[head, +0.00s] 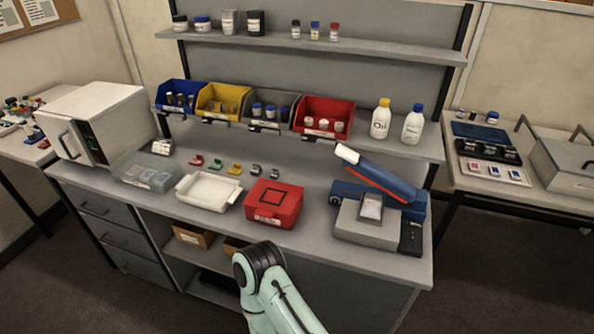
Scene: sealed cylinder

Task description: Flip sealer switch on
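The sealer (368,229) stands at the right end of the workbench. It has a grey base, a blue back body and a long blue lid (378,176) with a white end and an orange-red edge. The lid is raised at a slant. A small whitish pouch (371,207) lies on the grey base. A dark panel (411,238) is on the sealer's right side; I cannot make out a switch or its position. One of my arms comes in at the bottom middle, in front of the bench. Neither gripper shows.
A red box (273,204), a white tray (208,191) and a clear bin (146,171) stand left of the sealer. Several small coloured clips lie behind them. Bottles (381,119) stand on the shelf above. The bench front right of the red box is clear.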

